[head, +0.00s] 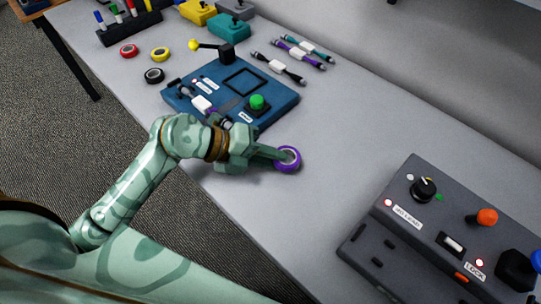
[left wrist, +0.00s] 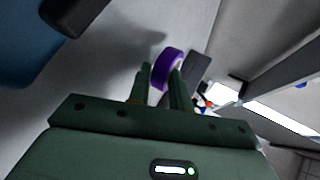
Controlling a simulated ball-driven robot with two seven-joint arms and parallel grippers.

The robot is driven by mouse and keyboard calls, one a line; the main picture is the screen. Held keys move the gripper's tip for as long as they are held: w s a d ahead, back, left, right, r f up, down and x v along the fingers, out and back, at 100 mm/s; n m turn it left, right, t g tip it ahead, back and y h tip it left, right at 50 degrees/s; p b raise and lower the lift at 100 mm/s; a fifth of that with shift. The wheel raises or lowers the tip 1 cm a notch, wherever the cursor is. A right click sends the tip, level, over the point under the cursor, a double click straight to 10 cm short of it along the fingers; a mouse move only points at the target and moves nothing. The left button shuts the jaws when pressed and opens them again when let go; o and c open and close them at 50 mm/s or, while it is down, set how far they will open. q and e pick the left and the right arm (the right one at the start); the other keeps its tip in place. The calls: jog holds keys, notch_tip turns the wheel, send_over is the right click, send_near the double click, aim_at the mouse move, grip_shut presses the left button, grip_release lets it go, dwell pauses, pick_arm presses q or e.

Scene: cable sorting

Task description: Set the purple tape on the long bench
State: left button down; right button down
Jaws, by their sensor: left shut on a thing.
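The purple tape (head: 288,158) is a purple roll with a pale core. My left gripper (head: 280,156) is shut on it, over the grey long bench (head: 330,207), to the right of the blue board. In the left wrist view the purple tape (left wrist: 168,66) sits between the two green fingertips (left wrist: 162,80). The tape is tilted and close to the bench top; whether it touches I cannot tell. A shadow lies on the bench beside the gripper. My right gripper is not in view.
The blue board (head: 270,103) with a green knob is just behind my left gripper. A dark control box (head: 440,225) stands at the right. The bench between board and box is clear.

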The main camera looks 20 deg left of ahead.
pick_arm(q)
jog(key=shift+f, duration=0.55)
jog(key=c, duration=1.3)
grip_release()
jog(key=shift+f, duration=0.15)
jog(key=shift+s+f, duration=0.1)
jog(key=shift+r, duration=0.35)
jog(key=p+v, duration=0.1)
jog(key=v, duration=0.5)
jog(key=p+v, duration=0.1)
jog(key=v, duration=0.5)
jog(key=shift+r+p, duration=0.3)
jog(key=shift+r, duration=0.15)
